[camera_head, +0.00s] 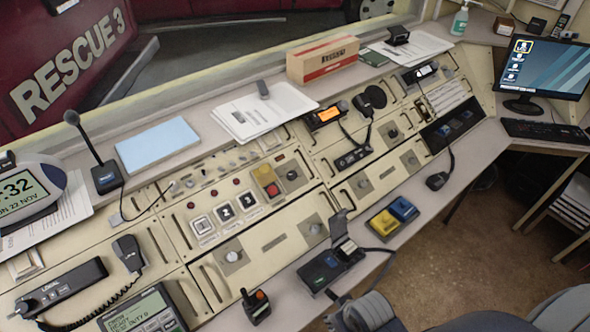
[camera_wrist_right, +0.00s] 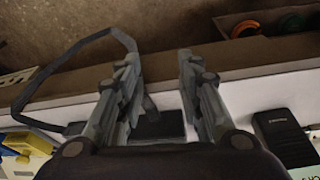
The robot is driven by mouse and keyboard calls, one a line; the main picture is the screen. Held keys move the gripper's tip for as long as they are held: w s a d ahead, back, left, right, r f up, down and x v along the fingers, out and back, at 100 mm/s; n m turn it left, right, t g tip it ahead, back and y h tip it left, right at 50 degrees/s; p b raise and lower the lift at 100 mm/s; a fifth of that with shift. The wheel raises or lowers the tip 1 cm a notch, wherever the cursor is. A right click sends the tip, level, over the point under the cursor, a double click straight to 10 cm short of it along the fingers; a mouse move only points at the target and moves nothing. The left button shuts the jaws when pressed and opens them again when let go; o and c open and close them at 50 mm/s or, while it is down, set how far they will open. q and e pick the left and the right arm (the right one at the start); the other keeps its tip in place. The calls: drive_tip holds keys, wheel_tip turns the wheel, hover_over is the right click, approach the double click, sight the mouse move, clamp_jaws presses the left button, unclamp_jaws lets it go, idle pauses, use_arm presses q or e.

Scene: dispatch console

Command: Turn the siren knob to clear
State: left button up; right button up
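I cannot tell for sure which control is the siren knob, as no label is readable. A black rotary knob (camera_head: 292,175) sits on a plate beside a red button (camera_head: 272,190) and a yellow one. Other round knobs sit on square plates, such as one knob (camera_head: 232,255) at front left and another (camera_head: 314,228) nearer the middle. My right gripper (camera_head: 343,303) is low at the console's front edge, apart from these knobs. In the right wrist view its two fingers (camera_wrist_right: 160,95) stand apart, with a dark box (camera_wrist_right: 158,128) showing beyond the gap. My left gripper is not in view.
A black device with a cable (camera_head: 322,270) lies near my right gripper. Yellow (camera_head: 383,222) and blue (camera_head: 403,209) boxes sit on the front ledge. A joystick (camera_head: 256,305) stands at the front left.

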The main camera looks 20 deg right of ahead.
drive_tip(key=w+a+r+n+t+y+p, duration=0.1)
drive_tip(key=w+a+r, duration=0.25)
drive_tip(key=r, duration=0.65)
drive_tip(key=w+a+r+n+y, duration=0.3)
drive_tip(key=w+a+r+n, duration=0.2)
drive_tip(key=w+a+n, duration=0.6)
drive_tip(key=t+h, duration=0.2)
approach(293, 174)
drive_tip(key=shift+g, duration=0.3)
drive_tip(key=p+x, duration=0.2)
drive_tip(key=x, duration=0.4)
drive_tip(key=shift+w, duration=0.25)
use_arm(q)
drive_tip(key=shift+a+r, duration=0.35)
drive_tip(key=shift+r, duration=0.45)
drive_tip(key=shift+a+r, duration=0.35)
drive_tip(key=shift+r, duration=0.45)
use_arm(e)
drive_tip(key=shift+x, duration=1.1)
drive_tip(key=shift+c, duration=0.6)
clamp_jaws()
